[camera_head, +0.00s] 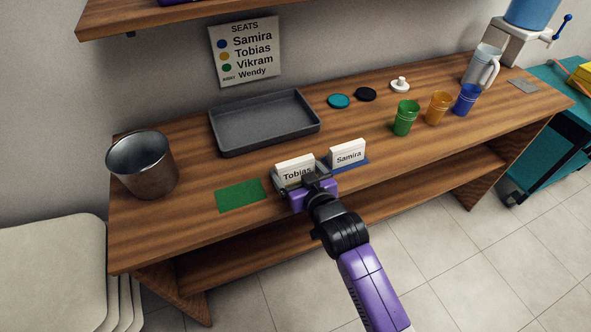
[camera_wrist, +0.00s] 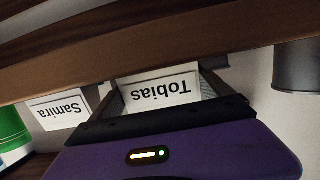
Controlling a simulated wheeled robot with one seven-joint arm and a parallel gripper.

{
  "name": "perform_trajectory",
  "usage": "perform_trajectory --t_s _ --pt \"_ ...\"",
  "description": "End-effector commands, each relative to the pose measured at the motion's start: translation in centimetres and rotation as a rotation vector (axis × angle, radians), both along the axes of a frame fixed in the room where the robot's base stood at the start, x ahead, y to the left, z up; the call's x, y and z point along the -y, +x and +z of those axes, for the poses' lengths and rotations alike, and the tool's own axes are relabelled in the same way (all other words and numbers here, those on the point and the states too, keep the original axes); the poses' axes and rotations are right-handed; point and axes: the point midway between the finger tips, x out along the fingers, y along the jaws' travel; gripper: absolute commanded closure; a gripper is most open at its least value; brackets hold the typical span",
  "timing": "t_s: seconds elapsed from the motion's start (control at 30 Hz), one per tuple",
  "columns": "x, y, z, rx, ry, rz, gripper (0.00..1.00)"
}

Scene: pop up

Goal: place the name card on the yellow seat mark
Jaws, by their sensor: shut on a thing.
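The white name card "Tobias" (camera_head: 293,163) is between the fingers of my gripper (camera_head: 304,182), near the front edge of the counter. In the wrist view the same card (camera_wrist: 160,90) shows upside down between both fingers. My gripper is shut on it. The card stands about upright; I cannot tell whether its base touches the counter. No yellow seat mark shows; the card and gripper cover the spot between the green mark (camera_head: 241,195) and the blue mark (camera_head: 356,166). The seats sign (camera_head: 245,52) lists Tobias beside a yellow dot.
The "Samira" card (camera_head: 347,154) stands on the blue mark, close right of my gripper. A grey tray (camera_head: 265,143) lies behind, a metal bucket (camera_head: 143,180) at left. Green (camera_head: 406,118), orange (camera_head: 438,108) and blue cups (camera_head: 466,100) stand at right.

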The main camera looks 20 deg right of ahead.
Motion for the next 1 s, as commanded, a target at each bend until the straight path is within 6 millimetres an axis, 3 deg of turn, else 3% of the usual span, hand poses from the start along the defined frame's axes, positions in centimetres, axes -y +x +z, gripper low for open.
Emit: perform_trajectory --t_s 0.03,0.07,0.1,0.47,1.0 --pt "0.0 0.0 -0.3 0.0 0.0 0.0 0.48" --pt "0.0 0.0 -0.1 0.0 0.0 0.0 0.04" --pt "0.0 0.0 -0.1 0.0 0.0 0.0 0.0" --pt "0.0 -0.6 0.2 -0.001 0.0 0.0 0.0" --pt "0.0 -9.9 3.1 -0.002 -0.001 0.0 0.0"
